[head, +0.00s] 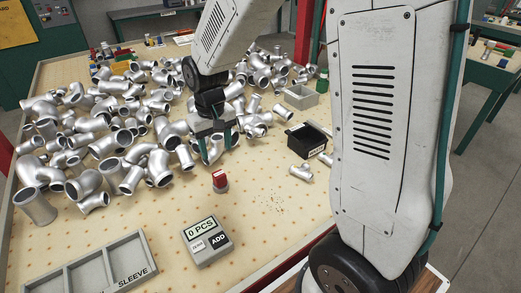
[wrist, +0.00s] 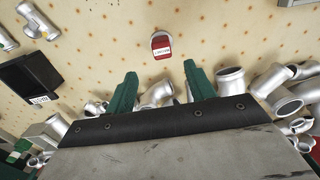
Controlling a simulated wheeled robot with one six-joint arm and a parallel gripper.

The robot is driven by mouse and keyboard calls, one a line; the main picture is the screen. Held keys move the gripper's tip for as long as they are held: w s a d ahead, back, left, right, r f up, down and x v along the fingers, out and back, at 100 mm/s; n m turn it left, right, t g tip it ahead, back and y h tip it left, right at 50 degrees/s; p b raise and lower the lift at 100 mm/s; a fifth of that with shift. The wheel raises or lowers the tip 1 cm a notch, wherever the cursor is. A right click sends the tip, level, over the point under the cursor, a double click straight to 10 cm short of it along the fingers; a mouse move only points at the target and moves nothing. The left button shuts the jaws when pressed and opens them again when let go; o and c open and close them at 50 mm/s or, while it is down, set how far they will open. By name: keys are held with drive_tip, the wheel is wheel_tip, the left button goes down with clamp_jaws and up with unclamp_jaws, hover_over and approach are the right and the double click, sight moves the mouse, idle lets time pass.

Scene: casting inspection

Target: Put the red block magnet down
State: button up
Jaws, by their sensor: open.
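The red block magnet (head: 219,179) stands on the dotted table top, just behind the counter box; its lower part looks grey. In the wrist view the magnet (wrist: 161,46) lies beyond my fingertips, with a small white label on its red face. My gripper (head: 217,155) has two green fingers, spread apart with nothing between them, above the table by the edge of the pile of castings. It also shows in the wrist view (wrist: 160,70). The magnet is apart from both fingers.
A grey counter box (head: 207,241) reading "0 PCS" stands in front of the magnet. A sectioned grey tray (head: 92,274) is at front left. Silver pipe castings (head: 120,130) crowd the table's left and back. A black bin (head: 306,140) stands right. Bare table surrounds the magnet.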

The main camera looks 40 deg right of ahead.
drive_tip(key=s+d+r, duration=0.1)
drive_tip(key=s+r, duration=0.3)
drive_tip(key=s, duration=0.4)
drive_tip(key=s+d+r, duration=0.1)
drive_tip(key=s+r, duration=0.4)
drive_tip(key=s, duration=0.4)
drive_tip(key=s+d+r+t, duration=0.1)
drive_tip(key=s+r, duration=0.4)
drive_tip(key=s, duration=0.3)
drive_tip(key=shift+s, duration=0.25)
drive_tip(key=shift+o, duration=0.5)
